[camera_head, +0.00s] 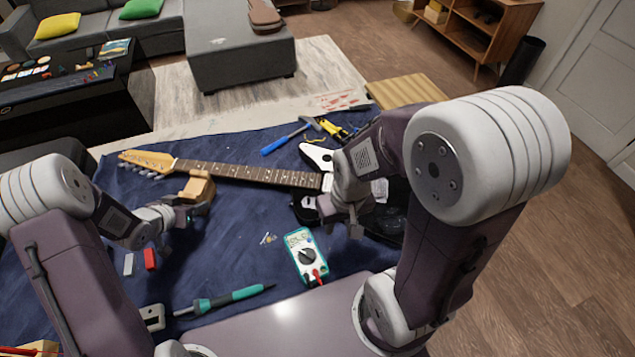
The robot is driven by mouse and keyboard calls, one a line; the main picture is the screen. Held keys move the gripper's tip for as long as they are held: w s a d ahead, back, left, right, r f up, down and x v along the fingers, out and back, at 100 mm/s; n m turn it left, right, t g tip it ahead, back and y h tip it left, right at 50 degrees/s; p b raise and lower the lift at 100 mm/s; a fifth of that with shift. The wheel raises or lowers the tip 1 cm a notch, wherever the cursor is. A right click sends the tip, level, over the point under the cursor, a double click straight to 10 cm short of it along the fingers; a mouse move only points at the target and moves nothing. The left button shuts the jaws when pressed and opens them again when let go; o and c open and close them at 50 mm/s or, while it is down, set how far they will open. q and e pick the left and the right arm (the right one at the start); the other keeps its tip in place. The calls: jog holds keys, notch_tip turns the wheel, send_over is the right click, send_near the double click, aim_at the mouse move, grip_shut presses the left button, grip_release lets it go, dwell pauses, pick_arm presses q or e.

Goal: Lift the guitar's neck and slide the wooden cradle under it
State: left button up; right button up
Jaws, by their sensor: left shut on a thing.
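The electric guitar lies on the dark blue cloth, its wooden headstock (147,160) to the left and its neck (250,174) running right to a black and white body (317,156), largely hidden by my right arm. The wooden cradle (198,188) is at the neck near the headstock end, at its near side. I cannot tell how far it reaches under the neck. My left gripper (190,213) is shut on the cradle from the near side. My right gripper (352,222) is over the near part of the guitar body; its fingers are too unclear to judge.
A blue-handled hammer (285,138) and yellow-handled tool (333,128) lie behind the neck.

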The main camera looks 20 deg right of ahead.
aim_at(272, 175)
jog(key=o, duration=0.6)
jog(key=shift+w, duration=0.25)
jog(key=shift+o, duration=1)
jog(key=w+a+n, duration=0.1)
jog(key=w, duration=0.2)
jog(key=w+n, duration=0.2)
jog(key=w, duration=0.2)
jog(key=w+a+n+y, duration=0.1)
jog(key=w, duration=0.2)
jog(key=shift+w+a+r+n, duration=0.15)
jog(key=shift+a+n, duration=0.15)
jog(key=shift+a, duration=0.05)
jog(key=w+a+n+y, duration=0.1)
jog(key=w+n, duration=0.1)
jog(key=w, duration=0.2)
jog(key=w+a+n+y, duration=0.1)
jog(key=w+a+n, duration=0.1)
jog(key=w, duration=0.3)
jog(key=w+a+f+n+t, duration=0.1)
jog(key=w+a+n, duration=0.1)
jog(key=w+n, duration=0.2)
jog(key=shift+w+a+f+y, duration=0.1)
jog(key=shift+w+y, duration=0.3)
jog(key=shift+w, duration=0.15)
jog(key=x, duration=0.9)
grip_shut()
